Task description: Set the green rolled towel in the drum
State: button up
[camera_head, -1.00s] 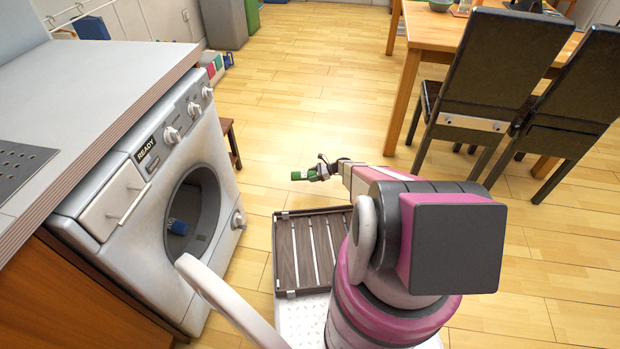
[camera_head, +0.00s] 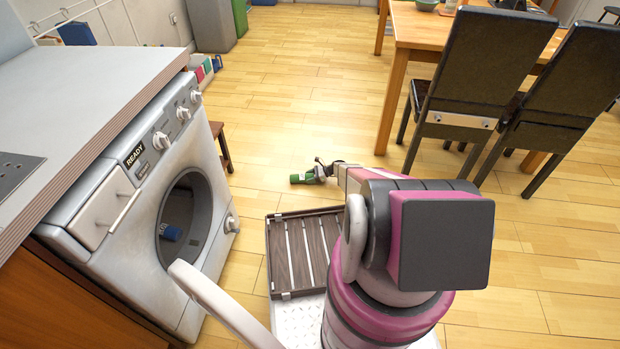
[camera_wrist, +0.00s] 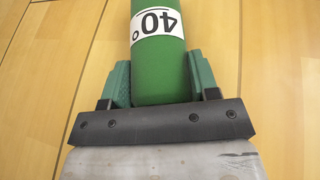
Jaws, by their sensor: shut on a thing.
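The green rolled towel (camera_head: 302,178) is held out over the wooden floor, to the right of the washing machine (camera_head: 128,222). My gripper (camera_head: 318,172) is shut on its near end. In the wrist view the towel (camera_wrist: 160,65) lies between the two green fingers of my gripper (camera_wrist: 160,85), with a white "40°" label on it; its far end runs out of the picture. The drum (camera_head: 180,222) is open at the front, and a blue rolled item (camera_head: 171,233) lies inside it. The machine's display reads READY.
My slatted tray platform stands between the machine and my arm. A table (camera_head: 425,32) and dark chairs (camera_head: 490,75) stand at the right. A small stool (camera_head: 220,145) is behind the machine. The floor around the towel is clear.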

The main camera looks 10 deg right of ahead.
jog(key=shift+f, duration=0.15)
jog(key=o, duration=1)
